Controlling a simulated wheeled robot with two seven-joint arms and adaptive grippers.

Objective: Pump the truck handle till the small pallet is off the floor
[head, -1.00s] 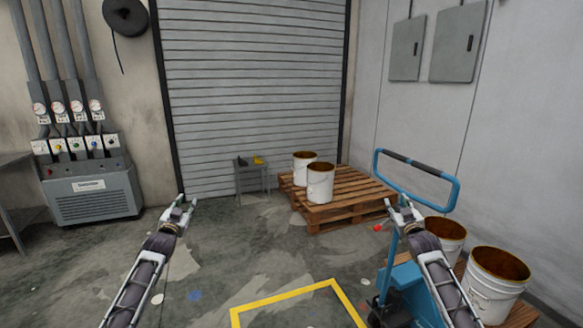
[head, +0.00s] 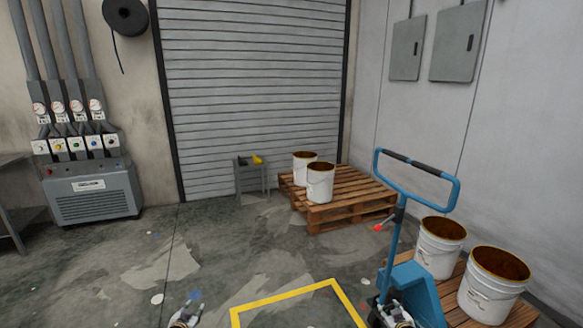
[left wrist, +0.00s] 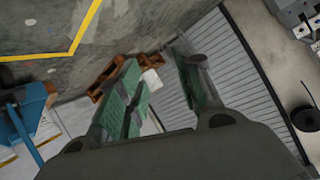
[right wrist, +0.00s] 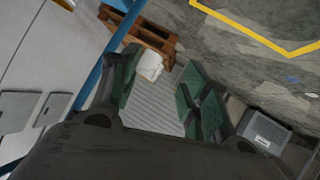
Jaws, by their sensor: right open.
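The blue pallet truck (head: 412,282) stands at the lower right of the head view. Its blue loop handle (head: 456,196) with dark grips is upright, and a red knob (head: 379,228) sits on a lever below it. The small pallet (head: 447,303) with two white buckets is behind the truck; its underside is hidden. My right gripper (head: 397,314) is low in front of the truck body, below the handle; its open fingers (right wrist: 165,98) show in the right wrist view. My left gripper (head: 187,312) is at the bottom edge, away from the truck, with fingers apart and empty in the left wrist view (left wrist: 160,95).
A larger wooden pallet (head: 352,205) with two white buckets stands by the roller shutter (head: 255,90). A small grey table (head: 251,178) is beside it. A yellow floor frame (head: 283,297) lies left of the truck. The left floor is clear.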

